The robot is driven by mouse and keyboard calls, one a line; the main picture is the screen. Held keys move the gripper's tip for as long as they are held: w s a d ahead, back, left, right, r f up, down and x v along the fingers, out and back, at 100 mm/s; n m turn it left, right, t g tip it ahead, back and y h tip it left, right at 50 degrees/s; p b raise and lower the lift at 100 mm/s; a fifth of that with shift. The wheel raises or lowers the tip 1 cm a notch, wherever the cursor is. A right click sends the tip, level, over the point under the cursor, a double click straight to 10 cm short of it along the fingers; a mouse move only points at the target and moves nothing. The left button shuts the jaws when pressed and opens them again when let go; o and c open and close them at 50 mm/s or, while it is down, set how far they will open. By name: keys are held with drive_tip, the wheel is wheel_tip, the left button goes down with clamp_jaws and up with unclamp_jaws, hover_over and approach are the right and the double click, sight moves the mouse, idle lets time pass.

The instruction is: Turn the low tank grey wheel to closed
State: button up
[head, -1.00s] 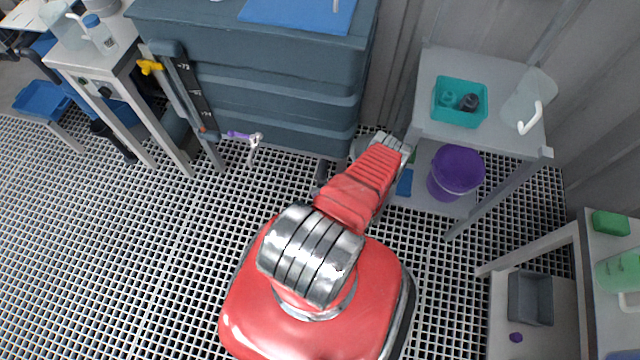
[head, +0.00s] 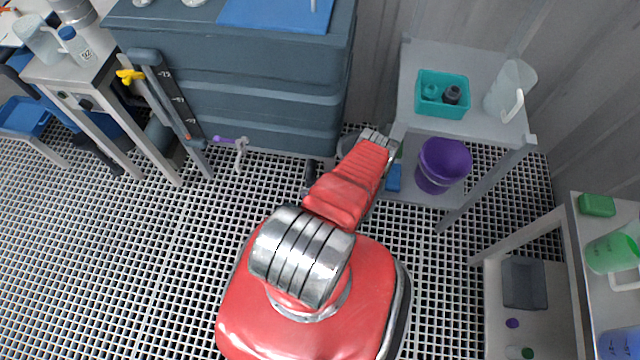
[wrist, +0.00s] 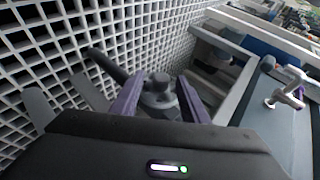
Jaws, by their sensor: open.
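In the wrist view, a grey fitting with a rounded knob on top (wrist: 158,84) stands between the two purple-tipped fingers of my gripper (wrist: 160,97). A dark bar (wrist: 108,66) reaches out to its left. This may be the grey wheel, but its rim is not clear. The fingers are apart, one on each side, and I cannot tell whether they touch it. In the head view, the blue-grey tank (head: 235,85) stands ahead, and a dark handle (head: 311,172) shows low at its front. My arm hides the gripper there.
A purple-handled tap (head: 238,142) sticks out low on the tank's left. It also shows in the wrist view (wrist: 290,97). A grey shelf stand (head: 465,128) with a purple bucket (head: 441,165) is close on the right of my arm. The grating floor (head: 120,270) at left is clear.

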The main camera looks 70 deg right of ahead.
drive_tip(key=v, duration=1.3)
drive_tip(key=shift+s, duration=0.3)
drive_tip(key=shift+w+r, duration=0.1)
